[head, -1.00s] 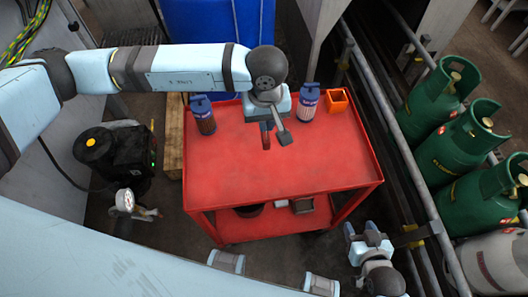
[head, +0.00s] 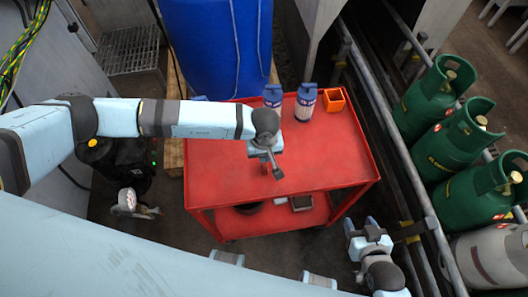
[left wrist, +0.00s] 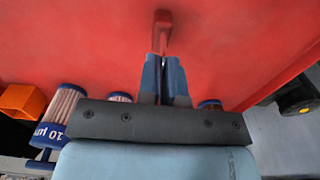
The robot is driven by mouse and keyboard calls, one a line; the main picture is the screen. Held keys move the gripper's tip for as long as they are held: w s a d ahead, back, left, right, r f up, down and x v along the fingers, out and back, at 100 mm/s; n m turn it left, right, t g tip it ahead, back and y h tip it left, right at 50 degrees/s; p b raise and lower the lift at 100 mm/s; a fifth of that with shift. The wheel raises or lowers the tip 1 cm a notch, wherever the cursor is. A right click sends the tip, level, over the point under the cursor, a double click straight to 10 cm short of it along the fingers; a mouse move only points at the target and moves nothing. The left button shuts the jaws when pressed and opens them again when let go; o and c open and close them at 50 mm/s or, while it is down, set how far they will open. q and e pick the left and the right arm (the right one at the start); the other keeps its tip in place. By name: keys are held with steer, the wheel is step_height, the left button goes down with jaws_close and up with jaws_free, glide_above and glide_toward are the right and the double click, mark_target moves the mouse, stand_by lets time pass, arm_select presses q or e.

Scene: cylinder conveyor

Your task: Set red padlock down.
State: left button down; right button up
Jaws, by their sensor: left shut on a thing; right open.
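The red padlock (left wrist: 162,32) is held between the fingertips of my left gripper (left wrist: 163,70), seen in the left wrist view over the red cart top (left wrist: 240,40). In the head view my left gripper (head: 270,165) is over the middle of the red cart (head: 325,160), and the padlock (head: 264,169) shows only as a small red bit at the fingers. I cannot tell whether the padlock touches the cart top. My right gripper (head: 368,232) is open and empty, in front of the cart at the right.
Two blue-capped jars (head: 306,102) (head: 273,97) and an orange box (head: 334,100) stand at the cart's back. Another blue cap (head: 199,98) is mostly behind my arm. Green gas cylinders (head: 432,98) stand right, beyond rails. The cart top's front and right are clear.

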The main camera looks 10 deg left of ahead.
arm_select(q)
steer(key=c, duration=1.7)
jaws_free()
steer(key=shift+f, duration=0.15)
steer(key=o, duration=0.4)
steer(key=shift+r, duration=0.2)
steer(key=shift+r, duration=0.25)
step_height(320, 180, up, 12)
steer(key=shift+f+b, duration=0.2)
steer(key=shift+b, duration=0.9)
